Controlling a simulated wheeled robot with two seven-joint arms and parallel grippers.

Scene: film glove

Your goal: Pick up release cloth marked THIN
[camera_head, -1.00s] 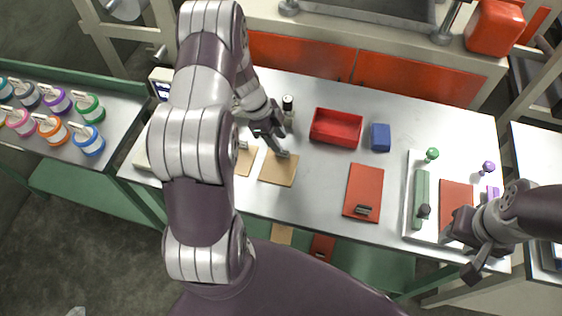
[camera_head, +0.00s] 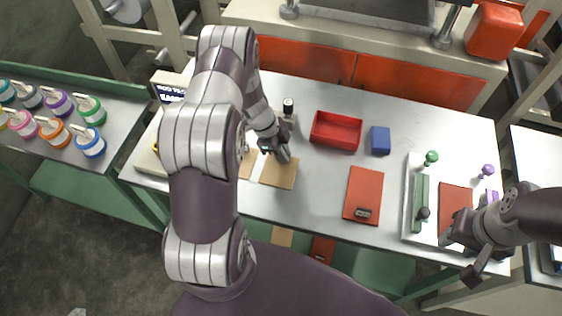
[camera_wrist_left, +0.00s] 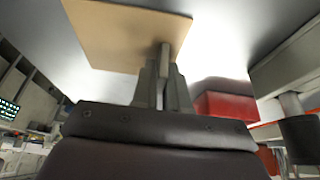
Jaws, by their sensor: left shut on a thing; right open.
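Two tan sheets lie side by side at the left of the bench in the head view: a right one (camera_head: 279,174) and a left one (camera_head: 246,165) partly hidden by my arm. No THIN marking is legible on either. My left gripper (camera_head: 283,155) is shut at the upper edge of the right tan sheet. In the left wrist view its fingers (camera_wrist_left: 165,62) close at the edge of a tan sheet (camera_wrist_left: 115,35). My right gripper (camera_head: 474,258) is open and empty over the bench's right front edge, by a white tray (camera_head: 409,200).
A red bin (camera_head: 336,131), a blue block (camera_head: 380,140) and a red board (camera_head: 363,192) stand on the bench. A small dark-capped bottle (camera_head: 288,106) is behind my left gripper. Coloured spools (camera_head: 92,144) line the left side table. The bench between sheets and red board is clear.

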